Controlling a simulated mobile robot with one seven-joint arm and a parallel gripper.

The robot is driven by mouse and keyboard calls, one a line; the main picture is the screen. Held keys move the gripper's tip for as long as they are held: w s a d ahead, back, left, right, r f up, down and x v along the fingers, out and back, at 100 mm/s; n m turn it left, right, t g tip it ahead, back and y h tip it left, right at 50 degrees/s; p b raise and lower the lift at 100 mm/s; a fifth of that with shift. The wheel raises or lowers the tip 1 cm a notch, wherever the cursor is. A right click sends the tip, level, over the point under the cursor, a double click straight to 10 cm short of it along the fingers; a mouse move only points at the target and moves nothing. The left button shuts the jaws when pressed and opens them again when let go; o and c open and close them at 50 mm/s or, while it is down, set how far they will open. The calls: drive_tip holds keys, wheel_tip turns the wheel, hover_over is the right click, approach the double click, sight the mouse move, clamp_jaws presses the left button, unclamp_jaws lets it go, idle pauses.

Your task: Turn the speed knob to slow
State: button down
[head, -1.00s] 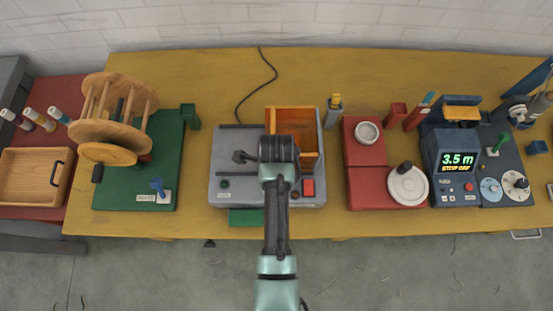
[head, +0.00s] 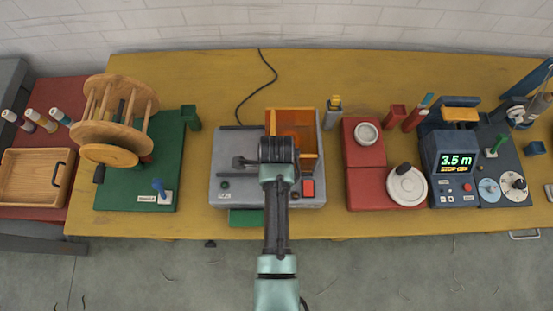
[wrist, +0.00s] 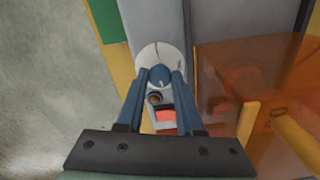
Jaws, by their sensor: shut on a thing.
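The grey machine (head: 228,170) stands in the middle of the yellow table, and my arm reaches over its front. In the wrist view the speed knob (wrist: 160,73) is a small blue knob on a round white dial (wrist: 150,52). My gripper (wrist: 159,80) has its two blue fingers on either side of the knob, shut on it. The dial's markings are too small and partly covered to read. In the head view my gripper (head: 278,160) hides the knob.
A clear orange guard (head: 292,120) stands on the machine behind my gripper. A red switch (head: 308,187) is on its front right. A green winder board (head: 125,190) is on the left, red scale blocks (head: 365,185) and a counter with a lit screen (head: 458,160) on the right.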

drive_tip(key=n+p, duration=0.2)
drive_tip(key=n, duration=0.2)
drive_tip(key=shift+r, duration=0.15)
drive_tip(key=n+p, duration=0.1)
drive_tip(key=n, duration=0.4)
drive_tip(key=shift+n+p, duration=0.3)
drive_tip(key=shift+n, duration=0.1)
drive_tip(key=n+p, duration=0.1)
drive_tip(key=n, duration=0.3)
drive_tip(key=shift+n, duration=0.3)
drive_tip(key=n, duration=0.4)
drive_tip(key=shift+n+p, duration=0.3)
drive_tip(key=shift+p, duration=0.1)
drive_tip(key=n, duration=0.4)
drive_tip(key=shift+p, duration=0.3)
drive_tip(key=n, duration=0.7)
drive_tip(key=shift+n+p, duration=0.3)
drive_tip(key=shift+p, duration=0.05)
drive_tip(key=shift+n, duration=1.9)
